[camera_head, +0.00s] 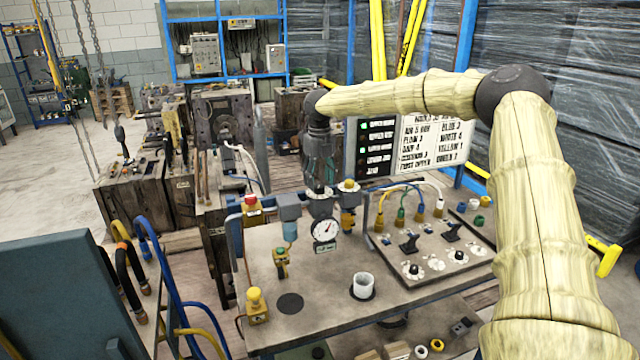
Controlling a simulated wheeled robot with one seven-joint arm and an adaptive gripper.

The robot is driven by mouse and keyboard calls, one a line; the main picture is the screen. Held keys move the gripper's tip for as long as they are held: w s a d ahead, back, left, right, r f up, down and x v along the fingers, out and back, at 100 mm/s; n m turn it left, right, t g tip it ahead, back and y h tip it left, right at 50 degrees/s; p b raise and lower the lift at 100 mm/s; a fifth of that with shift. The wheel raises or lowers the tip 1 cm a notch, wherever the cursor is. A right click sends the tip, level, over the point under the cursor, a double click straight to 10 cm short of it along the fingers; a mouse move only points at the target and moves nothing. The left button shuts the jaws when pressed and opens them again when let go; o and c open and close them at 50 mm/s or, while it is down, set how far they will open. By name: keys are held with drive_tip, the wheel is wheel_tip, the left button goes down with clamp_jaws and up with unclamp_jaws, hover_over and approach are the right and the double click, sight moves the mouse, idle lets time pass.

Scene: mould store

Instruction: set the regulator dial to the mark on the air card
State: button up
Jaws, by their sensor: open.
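The regulator assembly stands at the back of the bench, with a round white gauge (325,230) on its front. The gauge's dark needle shows, but its figures are too small to read. A small dark label (326,247) sits below the gauge. My gripper (319,186) points down over the top of the regulator. It is open, its fingers at the dial on top; the dial is mostly hidden, and contact cannot be told. A white text board (433,146) behind has a line that seems to read "AIR 5 BAR"; my arm covers its top.
The bench (300,262) holds a red-topped button (250,203), a yellow-capped fitting (255,305), a white cup (363,286) and a panel (430,250) with levers, knobs and coloured hose plugs. Hoses loop at the lower left. The front-middle of the bench is fairly clear.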

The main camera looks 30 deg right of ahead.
sight(320, 185)
wheel_tip(320, 185, up, 10)
idle(0.4)
idle(0.4)
